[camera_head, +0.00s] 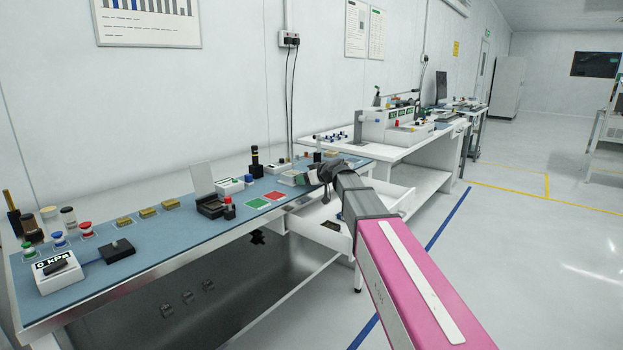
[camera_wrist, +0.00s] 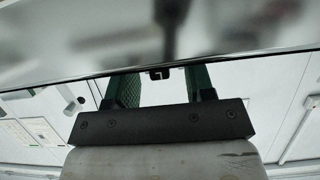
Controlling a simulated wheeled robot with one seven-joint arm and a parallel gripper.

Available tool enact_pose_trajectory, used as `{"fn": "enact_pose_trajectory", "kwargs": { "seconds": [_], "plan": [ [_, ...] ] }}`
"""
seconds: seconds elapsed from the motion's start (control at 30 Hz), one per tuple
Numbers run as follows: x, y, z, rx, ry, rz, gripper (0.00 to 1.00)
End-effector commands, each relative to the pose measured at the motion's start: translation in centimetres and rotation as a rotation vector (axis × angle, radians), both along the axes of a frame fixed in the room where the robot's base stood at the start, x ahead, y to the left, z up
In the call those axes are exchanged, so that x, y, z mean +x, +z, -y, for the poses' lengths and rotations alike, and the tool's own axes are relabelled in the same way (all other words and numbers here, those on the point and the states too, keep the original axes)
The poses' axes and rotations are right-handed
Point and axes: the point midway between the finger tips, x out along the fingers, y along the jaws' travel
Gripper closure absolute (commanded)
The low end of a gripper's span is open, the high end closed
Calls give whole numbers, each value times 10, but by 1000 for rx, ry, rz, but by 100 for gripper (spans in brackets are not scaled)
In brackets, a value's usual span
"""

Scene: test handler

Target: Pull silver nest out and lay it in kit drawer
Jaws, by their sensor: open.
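My gripper (camera_head: 318,177) is at the far right end of the blue-matted bench, close to a small pale block (camera_head: 290,178). In the wrist view my gripper (camera_wrist: 163,80) shows two green fingers spread apart, with nothing clasped. A small dark piece (camera_wrist: 158,73) with a pale mark shows between the fingertips, at the edge of a blurred grey shiny surface (camera_wrist: 80,35). I cannot tell whether this is the silver nest. A white open drawer (camera_head: 395,197) juts out under the bench, partly hidden behind my arm. A dark patch shows inside it.
On the bench mat (camera_head: 185,225) are a black fixture (camera_head: 210,205), green and red squares (camera_head: 265,200), brass-coloured blocks (camera_head: 148,212) and a pressure gauge box (camera_head: 58,272). A second white bench (camera_head: 400,150) stands behind. The floor at right is clear.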

Motion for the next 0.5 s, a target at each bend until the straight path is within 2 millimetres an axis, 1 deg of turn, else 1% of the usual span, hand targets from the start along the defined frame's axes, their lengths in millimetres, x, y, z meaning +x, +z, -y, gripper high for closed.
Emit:
{"fn": "enact_pose_trajectory", "kwargs": {
  "seconds": [0.13, 0.37, 0.47, 0.5],
  "plan": [
    [3, -2, -3, 0, 0, 0, 51],
    [3, -2, -3, 0, 0, 0, 51],
    [3, -2, -3, 0, 0, 0, 80],
    [3, -2, -3, 0, 0, 0, 93]
  ]
}}
